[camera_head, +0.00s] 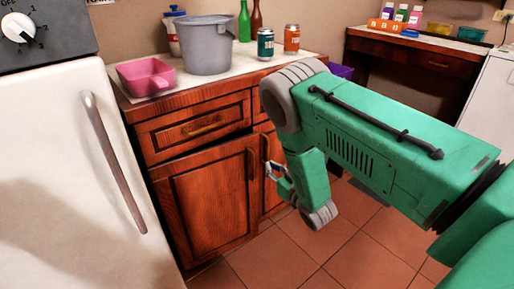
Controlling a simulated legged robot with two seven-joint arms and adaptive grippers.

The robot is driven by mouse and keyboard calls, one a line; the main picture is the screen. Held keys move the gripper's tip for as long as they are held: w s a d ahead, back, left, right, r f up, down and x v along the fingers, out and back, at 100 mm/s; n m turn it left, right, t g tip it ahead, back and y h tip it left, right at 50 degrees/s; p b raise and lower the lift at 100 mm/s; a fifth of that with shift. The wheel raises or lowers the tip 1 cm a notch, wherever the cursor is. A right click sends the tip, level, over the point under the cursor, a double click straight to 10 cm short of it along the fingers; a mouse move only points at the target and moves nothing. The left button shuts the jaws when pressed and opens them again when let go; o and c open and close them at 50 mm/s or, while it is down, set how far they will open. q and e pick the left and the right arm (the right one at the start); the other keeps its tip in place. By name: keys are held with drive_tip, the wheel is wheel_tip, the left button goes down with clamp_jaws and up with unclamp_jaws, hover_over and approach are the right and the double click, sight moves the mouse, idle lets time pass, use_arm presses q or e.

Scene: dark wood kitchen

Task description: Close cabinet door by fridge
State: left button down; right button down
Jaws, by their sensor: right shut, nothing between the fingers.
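The cabinet door (206,208) is reddish-brown wood with a dark handle near its right edge. It sits right of the white fridge (75,150), under a drawer (190,128). A dark gap shows along the door's top edge, so it looks slightly ajar; its bottom left is close to the fridge. My right gripper (274,174) hangs from my green arm just right of the door's handle edge, in front of the neighbouring cabinet door (270,150). It is shut and empty. I cannot tell whether it touches anything. My left gripper is out of view.
The counter holds a pink scoop-like container (146,76), a grey bucket (205,45), cans (266,43) and bottles. A desk (420,55) and a white appliance (492,90) stand at the back right. The tiled floor (275,262) is clear in front of the cabinets.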

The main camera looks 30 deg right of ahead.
drive_tip(key=b, duration=0.2)
approach(246, 143)
drive_tip(key=w, duration=0.4)
drive_tip(key=w+b, duration=0.1)
drive_tip(key=w+d+b, duration=0.1)
drive_tip(key=w, duration=0.1)
drive_tip(key=shift+w+f, duration=0.2)
drive_tip(key=shift+w, duration=0.1)
drive_tip(key=shift+w+a+r, duration=0.2)
drive_tip(key=shift+a+r, duration=0.05)
drive_tip(key=shift+a, duration=0.1)
